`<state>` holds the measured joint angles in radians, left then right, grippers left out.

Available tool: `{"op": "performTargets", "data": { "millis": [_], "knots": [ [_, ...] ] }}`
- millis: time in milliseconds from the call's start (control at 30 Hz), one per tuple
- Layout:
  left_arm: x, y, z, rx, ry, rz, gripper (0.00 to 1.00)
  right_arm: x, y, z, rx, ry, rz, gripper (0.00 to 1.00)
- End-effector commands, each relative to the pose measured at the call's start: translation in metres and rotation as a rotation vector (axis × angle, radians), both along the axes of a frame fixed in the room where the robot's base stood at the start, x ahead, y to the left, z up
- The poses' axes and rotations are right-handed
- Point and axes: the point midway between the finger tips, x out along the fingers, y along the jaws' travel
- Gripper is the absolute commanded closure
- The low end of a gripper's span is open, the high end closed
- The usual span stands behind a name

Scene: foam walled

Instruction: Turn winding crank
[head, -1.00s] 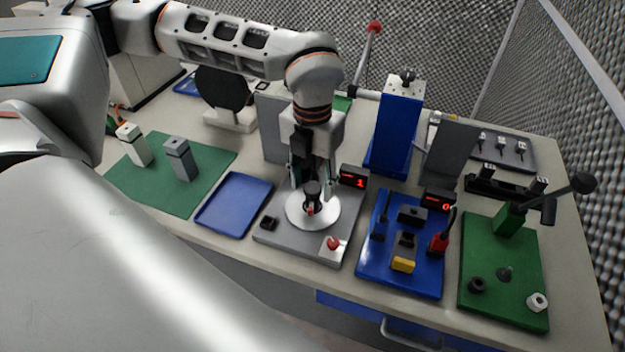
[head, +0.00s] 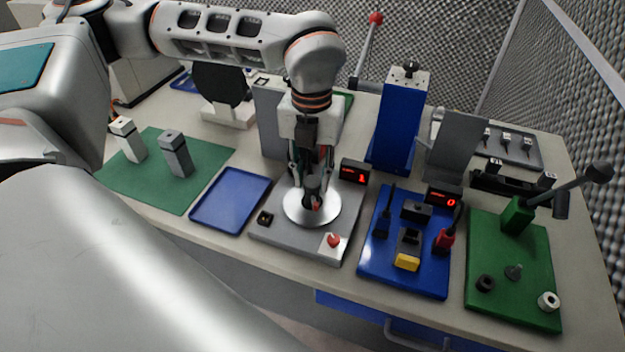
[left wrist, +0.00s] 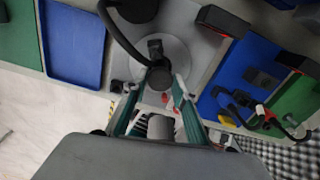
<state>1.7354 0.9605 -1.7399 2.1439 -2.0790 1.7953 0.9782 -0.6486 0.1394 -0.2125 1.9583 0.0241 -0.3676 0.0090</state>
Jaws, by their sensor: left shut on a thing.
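The winding crank is a pale round disc (head: 298,216) with an upright black knob (head: 313,188), on a grey base plate (head: 283,238). A small red mark shows on the disc beside the knob. My left gripper (head: 312,183) points down from above, its fingers on either side of the knob and shut on it. In the left wrist view the knob (left wrist: 160,77) sits between the fingertips (left wrist: 157,88), over the disc (left wrist: 182,55). The fingers partly hide the knob in the head view. My right gripper is not in view.
A display reading 1 (head: 354,171) stands behind the plate; a red button (head: 333,240) is at its front corner. A blue tray (head: 230,202) lies left, a blue panel with plugs (head: 380,264) right, a green board (head: 510,268) farther right. A tall blue block (head: 397,125) stands behind.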

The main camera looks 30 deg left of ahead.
Motion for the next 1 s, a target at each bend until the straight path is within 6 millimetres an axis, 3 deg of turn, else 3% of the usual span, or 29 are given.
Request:
{"op": "performTargets", "data": {
  "millis": [267,300,333,367,767,1000],
  "knots": [
    [0.001,0.000,0.001,0.000,-0.002,0.004,0.94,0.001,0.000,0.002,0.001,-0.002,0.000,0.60],
    [0.001,0.000,0.001,0.000,-0.003,0.004,0.65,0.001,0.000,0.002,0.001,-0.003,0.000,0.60],
    [0.001,0.000,0.001,0.000,-0.002,0.004,0.57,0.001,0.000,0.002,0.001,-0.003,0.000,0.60],
    [0.001,0.000,0.001,0.000,-0.002,0.004,0.56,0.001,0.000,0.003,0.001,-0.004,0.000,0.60],
    [0.001,0.000,0.005,0.000,-0.002,0.003,0.56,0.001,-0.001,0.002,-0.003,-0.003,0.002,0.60],
    [0.001,0.000,0.043,-0.001,-0.006,0.003,0.56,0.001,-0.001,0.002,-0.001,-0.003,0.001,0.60]
  ]
}}
